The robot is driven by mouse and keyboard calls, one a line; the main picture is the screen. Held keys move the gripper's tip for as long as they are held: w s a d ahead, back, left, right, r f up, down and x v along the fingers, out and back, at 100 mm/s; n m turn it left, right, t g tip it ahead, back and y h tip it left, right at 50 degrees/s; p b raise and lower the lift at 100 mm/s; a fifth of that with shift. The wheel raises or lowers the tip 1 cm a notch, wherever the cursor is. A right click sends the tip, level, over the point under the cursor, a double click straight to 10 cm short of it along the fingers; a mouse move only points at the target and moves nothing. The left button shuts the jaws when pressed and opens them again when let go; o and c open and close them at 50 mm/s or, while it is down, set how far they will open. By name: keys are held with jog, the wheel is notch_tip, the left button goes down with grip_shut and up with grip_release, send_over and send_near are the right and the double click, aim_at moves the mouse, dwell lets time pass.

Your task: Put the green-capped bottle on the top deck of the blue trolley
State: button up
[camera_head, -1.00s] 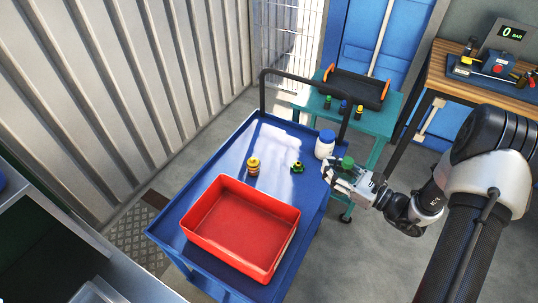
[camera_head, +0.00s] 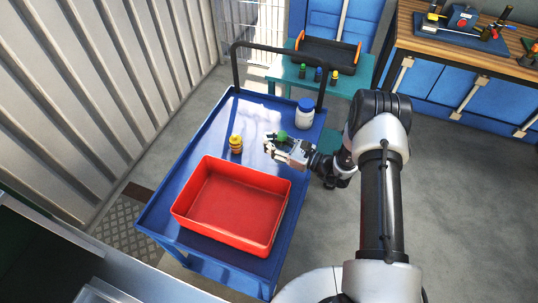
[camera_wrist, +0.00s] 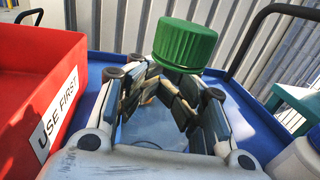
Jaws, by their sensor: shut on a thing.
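The green-capped bottle (camera_head: 281,136) is in my gripper (camera_head: 277,149), over the right part of the blue trolley's top deck (camera_head: 212,130). In the wrist view the ribbed green cap (camera_wrist: 185,43) sticks up above the closed fingers of my gripper (camera_wrist: 172,85). The bottle's body is mostly hidden between the fingers. The cap looks roughly upright, slightly tilted in the wrist view. I cannot tell whether the bottle touches the deck.
A red tray (camera_head: 236,205) marked "USE FIRST" fills the deck's near part. A yellow-brown fitting (camera_head: 236,143) and a white jar with a blue lid (camera_head: 305,114) stand beside my gripper. A black handle (camera_head: 235,65) rises at the far end. A teal cart (camera_head: 350,78) stands behind.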

notch_tip(320, 180, down, 6)
jog(key=shift+r+b, duration=0.1)
jog(key=shift+b, duration=0.85)
jog(key=o, duration=1.3)
jog(key=shift+o, duration=0.2)
